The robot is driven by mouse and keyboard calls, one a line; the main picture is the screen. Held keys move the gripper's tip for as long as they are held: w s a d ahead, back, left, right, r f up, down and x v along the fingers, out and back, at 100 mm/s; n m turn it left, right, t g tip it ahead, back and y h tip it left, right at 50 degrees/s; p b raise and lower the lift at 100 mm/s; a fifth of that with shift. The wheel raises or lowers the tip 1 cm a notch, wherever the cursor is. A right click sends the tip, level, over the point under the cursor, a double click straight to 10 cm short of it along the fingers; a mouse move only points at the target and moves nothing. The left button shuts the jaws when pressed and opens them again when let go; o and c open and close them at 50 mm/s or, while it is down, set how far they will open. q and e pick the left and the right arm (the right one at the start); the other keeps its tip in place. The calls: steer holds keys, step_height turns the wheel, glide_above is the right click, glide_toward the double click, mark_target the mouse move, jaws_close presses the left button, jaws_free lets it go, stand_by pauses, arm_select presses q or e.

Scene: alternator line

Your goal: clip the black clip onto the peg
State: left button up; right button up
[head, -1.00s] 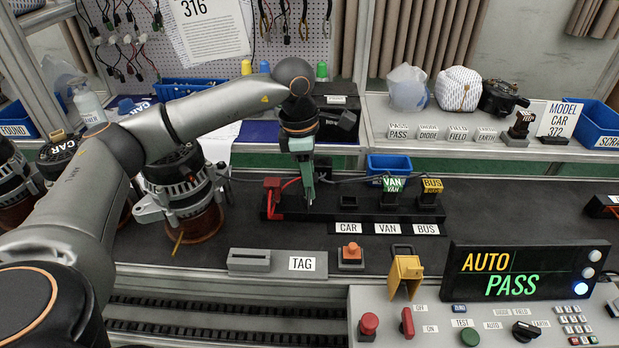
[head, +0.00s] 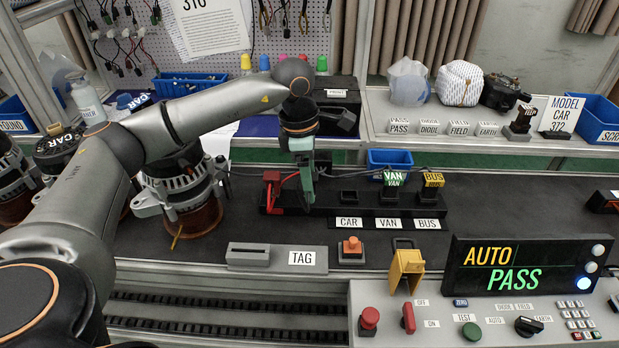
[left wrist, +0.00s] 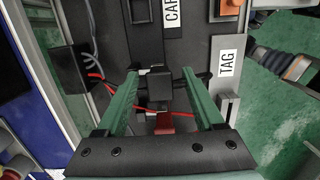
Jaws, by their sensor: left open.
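My left gripper (head: 306,186) points down at the left end of the black connector rail (head: 333,211). In the left wrist view its two green fingers (left wrist: 162,98) are open, one on each side of a small black block that looks like the black clip (left wrist: 158,88). Whether they touch it is unclear. A red clip (head: 272,190) with a red wire stands just left of the gripper; it also shows in the left wrist view (left wrist: 164,123). The peg is not clearly visible, so I cannot tell whether the black clip is on it. My right gripper is not in view.
VAN (head: 393,180) and BUS (head: 433,181) connectors stand on the rail to the right. An alternator (head: 178,190) stands at the left. The TAG block (head: 277,257) and control panel (head: 480,316) are in front. A blue bin (head: 389,160) is behind.

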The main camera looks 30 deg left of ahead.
arm_select(q)
steer(key=r, duration=0.3)
steer(key=shift+a+r, duration=0.2)
steer(key=shift+r, duration=0.2)
step_height(320, 180, up, 9)
steer(key=p, duration=0.1)
steer(key=shift+s+a+f, duration=0.15)
steer(key=shift+s+a, duration=0.25)
steer(key=shift+a, duration=0.05)
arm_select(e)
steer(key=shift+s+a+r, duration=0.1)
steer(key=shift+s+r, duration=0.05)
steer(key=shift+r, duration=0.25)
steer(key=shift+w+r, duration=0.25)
arm_select(q)
steer(key=shift+f, duration=0.1)
